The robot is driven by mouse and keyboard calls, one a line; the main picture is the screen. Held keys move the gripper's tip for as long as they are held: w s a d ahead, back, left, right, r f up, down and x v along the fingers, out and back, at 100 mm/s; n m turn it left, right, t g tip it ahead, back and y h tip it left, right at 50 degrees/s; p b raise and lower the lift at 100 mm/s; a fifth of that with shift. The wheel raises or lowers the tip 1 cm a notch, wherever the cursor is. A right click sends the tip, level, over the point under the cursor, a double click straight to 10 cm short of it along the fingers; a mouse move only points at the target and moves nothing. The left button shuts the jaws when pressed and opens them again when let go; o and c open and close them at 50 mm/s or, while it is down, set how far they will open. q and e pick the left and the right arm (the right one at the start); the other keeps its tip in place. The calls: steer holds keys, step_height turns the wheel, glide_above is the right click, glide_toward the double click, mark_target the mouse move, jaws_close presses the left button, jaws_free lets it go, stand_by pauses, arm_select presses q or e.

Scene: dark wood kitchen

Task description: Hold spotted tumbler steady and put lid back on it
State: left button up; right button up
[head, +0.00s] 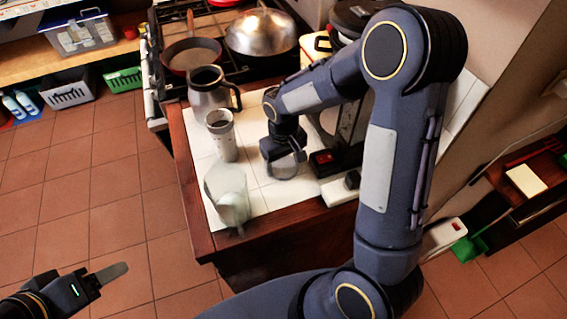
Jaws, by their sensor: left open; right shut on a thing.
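The spotted tumbler (222,140) stands upright on the white-tiled counter, pale with small marks and a dark open top. My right gripper (284,157) is to the right of it, low over the tiles and apart from it. It is shut on a small greyish round thing that looks like the lid (287,168); the gripper partly hides it, and whether it touches the tiles is unclear. My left gripper (108,274) is open and empty, out over the floor at the lower left, well away from the tumbler.
A steel mug with a black handle (210,92) stands just behind the tumbler. A translucent jug (228,195) stands in front, near the wooden counter edge (270,226). A black appliance (346,140) is at the right. The stove with pans (192,55) is behind.

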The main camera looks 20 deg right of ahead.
mark_target(283, 165)
arm_select(q)
steer(key=shift+f+b, duration=0.35)
arm_select(e)
step_height(283, 165, up, 10)
